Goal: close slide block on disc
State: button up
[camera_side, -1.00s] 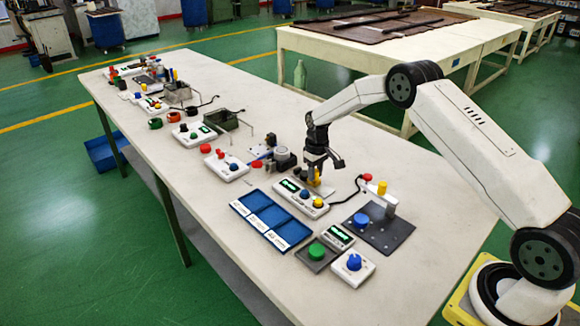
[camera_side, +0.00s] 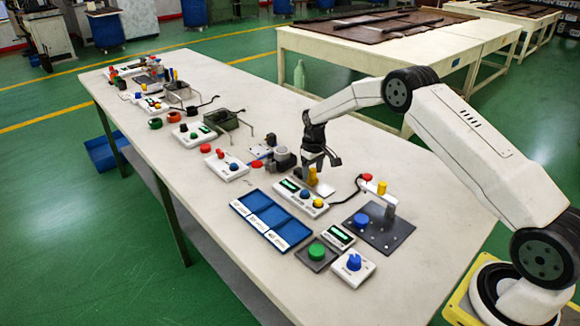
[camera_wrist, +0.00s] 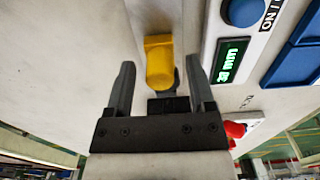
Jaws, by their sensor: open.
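My gripper (camera_side: 321,163) hangs over the table behind the white control box, pointing down. In the wrist view my gripper (camera_wrist: 160,61) is open, with one finger on each side of a yellow block (camera_wrist: 158,62) and space between them. The same yellow block (camera_side: 312,176) stands just below the fingers in the side view. A small pale plate (camera_side: 325,190) lies beside it. I cannot tell clearly which part is the slide block or the disc; the foot of the yellow block is hidden or too small to read.
A white control box (camera_side: 300,197) with knobs and a lit display stands close in front. Grey cylindrical parts (camera_side: 283,158) stand to the left. A dark plate (camera_side: 380,228) with a post is at the right, a blue tray (camera_side: 270,218) in front.

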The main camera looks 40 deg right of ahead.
aim_at(313, 169)
jog(key=shift+r, duration=3.95)
jog(key=c, duration=0.9)
jog(key=m, duration=0.2)
jog(key=s+m, duration=0.1)
jog(key=m, duration=0.1)
jog(key=shift+d+r+t+y, duration=0.15)
jog(key=shift+t+y, duration=0.15)
grip_shut()
jog(key=s+d+r+m+t, duration=0.1)
jog(key=s+m, duration=0.4)
jog(key=m, duration=0.9)
jog(key=s+d+r+m+t, duration=0.1)
jog(key=s+m, duration=0.4)
jog(key=m, duration=1)
jog(key=shift+d+t, duration=0.15)
jog(key=shift+t, duration=0.65)
